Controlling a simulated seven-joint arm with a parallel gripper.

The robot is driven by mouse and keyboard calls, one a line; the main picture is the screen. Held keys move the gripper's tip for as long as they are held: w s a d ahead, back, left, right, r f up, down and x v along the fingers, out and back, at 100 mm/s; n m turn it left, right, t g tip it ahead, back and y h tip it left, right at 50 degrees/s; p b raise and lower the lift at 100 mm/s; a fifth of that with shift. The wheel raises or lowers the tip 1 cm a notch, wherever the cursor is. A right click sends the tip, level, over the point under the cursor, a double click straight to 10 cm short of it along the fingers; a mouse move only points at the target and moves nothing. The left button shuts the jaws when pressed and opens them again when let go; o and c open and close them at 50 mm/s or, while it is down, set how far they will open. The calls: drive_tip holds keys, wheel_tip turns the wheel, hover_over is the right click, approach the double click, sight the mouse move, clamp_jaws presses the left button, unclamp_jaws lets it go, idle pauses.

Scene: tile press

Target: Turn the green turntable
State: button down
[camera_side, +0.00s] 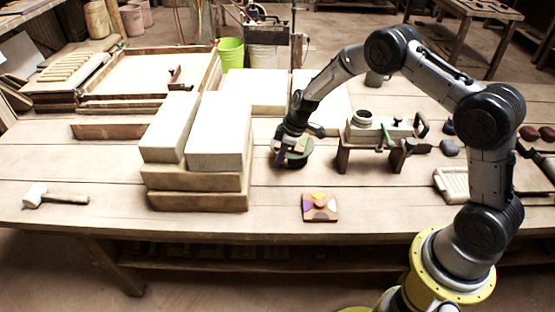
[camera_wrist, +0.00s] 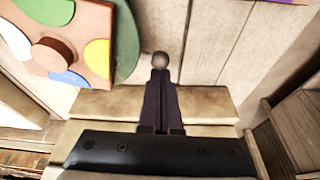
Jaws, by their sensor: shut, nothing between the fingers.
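The green turntable (camera_side: 297,160) stands on the wooden table, partly hidden behind my gripper (camera_side: 283,158). Its green rim (camera_wrist: 127,42) also shows at the upper left of the wrist view. A terracotta tile (camera_wrist: 72,12) with a round brown knob and green, yellow, blue and white patches lies on it. My gripper (camera_wrist: 160,68) is shut and empty, pointing down beside the turntable's rim. A small round grey knob (camera_wrist: 160,58) shows right at the fingertips; I cannot tell whether they touch it.
A tall stack of pale blocks (camera_side: 195,185) stands left of the turntable. A small press on a wooden stand (camera_side: 385,130) is close on the right. Another colored tile (camera_side: 320,207) lies in front. A mallet (camera_side: 55,196) lies far left. The front table strip is mostly clear.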

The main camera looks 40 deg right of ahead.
drive_tip(key=shift+s+d+n, duration=0.3)
drive_tip(key=shift+s+n, duration=0.3)
drive_tip(key=shift+s, duration=0.05)
drive_tip(key=shift+s+d, duration=0.35)
drive_tip(key=shift+s, duration=0.25)
drive_tip(key=shift+w+a, duration=0.1)
